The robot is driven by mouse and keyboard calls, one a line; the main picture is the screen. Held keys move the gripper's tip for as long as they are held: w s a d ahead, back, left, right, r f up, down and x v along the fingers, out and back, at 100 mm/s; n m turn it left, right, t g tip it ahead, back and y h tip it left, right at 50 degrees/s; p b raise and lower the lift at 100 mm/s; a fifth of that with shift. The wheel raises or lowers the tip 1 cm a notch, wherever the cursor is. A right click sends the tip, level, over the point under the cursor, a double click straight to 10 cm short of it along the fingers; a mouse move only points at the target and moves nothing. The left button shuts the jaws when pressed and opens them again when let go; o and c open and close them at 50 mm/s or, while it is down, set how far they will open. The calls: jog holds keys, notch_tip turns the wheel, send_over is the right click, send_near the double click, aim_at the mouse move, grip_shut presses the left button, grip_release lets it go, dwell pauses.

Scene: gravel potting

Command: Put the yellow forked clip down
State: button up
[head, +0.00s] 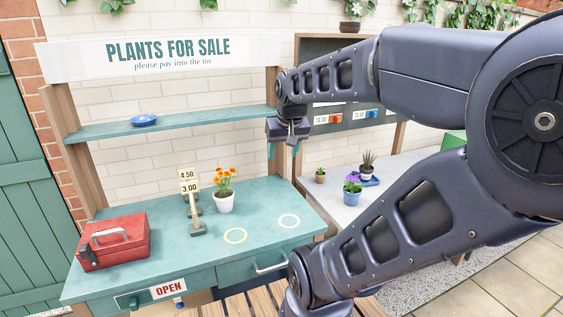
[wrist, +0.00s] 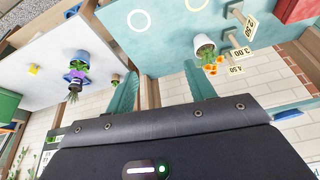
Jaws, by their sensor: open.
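My gripper (head: 289,142) hangs in front of the brick wall, above the right end of the teal counter. In the wrist view my gripper (wrist: 160,78) has its two teal fingers spread apart, with nothing between them. Pale price cards on small stands (head: 198,228) stand on the counter, left of the orange-flowered pot (head: 225,203). A yellow ring (head: 235,236) and a white ring (head: 289,221) mark the counter.
A red cash box (head: 114,242) sits at the counter's left end. A blue dish (head: 144,120) is on the teal shelf (head: 185,124). The grey side table (head: 328,197) holds a purple-flowered blue pot (head: 352,186) and small plants. The counter around the rings is clear.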

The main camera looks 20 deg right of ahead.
jog(key=shift+n, duration=0.7)
jog(key=s+a, duration=0.1)
jog(key=s, duration=0.1)
jog(key=s+a+f, duration=0.1)
jog(key=s, duration=0.1)
jog(key=shift+a+f, duration=0.15)
jog(key=shift+f, duration=0.05)
dwell(0.5)
